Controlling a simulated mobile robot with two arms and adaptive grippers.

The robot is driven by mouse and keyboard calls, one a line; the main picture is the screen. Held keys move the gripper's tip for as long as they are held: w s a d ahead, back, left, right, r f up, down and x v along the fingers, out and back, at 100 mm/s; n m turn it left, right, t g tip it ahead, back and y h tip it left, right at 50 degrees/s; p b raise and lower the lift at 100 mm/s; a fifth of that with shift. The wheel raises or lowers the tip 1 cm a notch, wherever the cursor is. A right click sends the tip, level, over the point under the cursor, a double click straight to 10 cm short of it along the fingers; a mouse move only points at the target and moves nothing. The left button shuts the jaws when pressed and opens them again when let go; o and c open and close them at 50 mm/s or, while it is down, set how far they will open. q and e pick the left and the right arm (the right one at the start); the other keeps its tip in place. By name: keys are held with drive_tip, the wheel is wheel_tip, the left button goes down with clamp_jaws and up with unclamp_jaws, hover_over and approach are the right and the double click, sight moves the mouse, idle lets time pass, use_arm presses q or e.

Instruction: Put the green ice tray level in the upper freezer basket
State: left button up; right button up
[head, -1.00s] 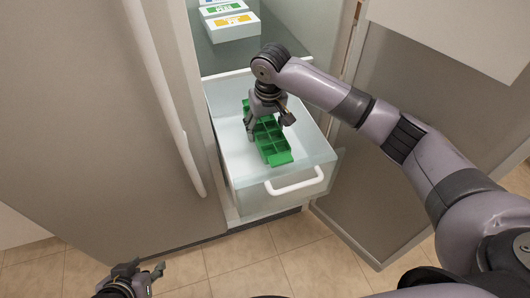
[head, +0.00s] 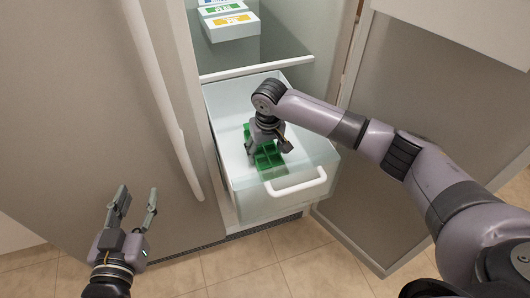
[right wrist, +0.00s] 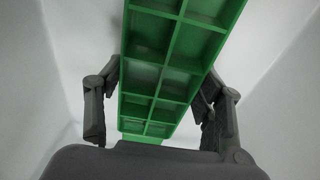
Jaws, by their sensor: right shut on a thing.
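The green ice tray (head: 267,163) is inside the pulled-out upper freezer basket (head: 317,148), a clear bin with a white handle. My right gripper (head: 266,147) reaches down into the basket and is shut on the tray. In the right wrist view the tray (right wrist: 165,75) runs lengthwise between the two fingers, its open cells facing the camera. Whether its underside touches the basket floor is hidden. My left gripper (head: 137,200) is open and empty, in front of the closed door at the lower left.
Boxes with coloured labels (head: 230,24) sit on a shelf above and behind the basket. A closed grey door with a long handle (head: 165,100) is on the left. The open freezer door (head: 400,200) stands to the right. The tiled floor in front is clear.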

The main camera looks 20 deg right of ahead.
drive_tip(key=shift+c, duration=0.2)
drive_tip(key=shift+f, duration=0.15)
drive_tip(key=o, duration=1.6)
drive_tip(key=shift+c, duration=0.2)
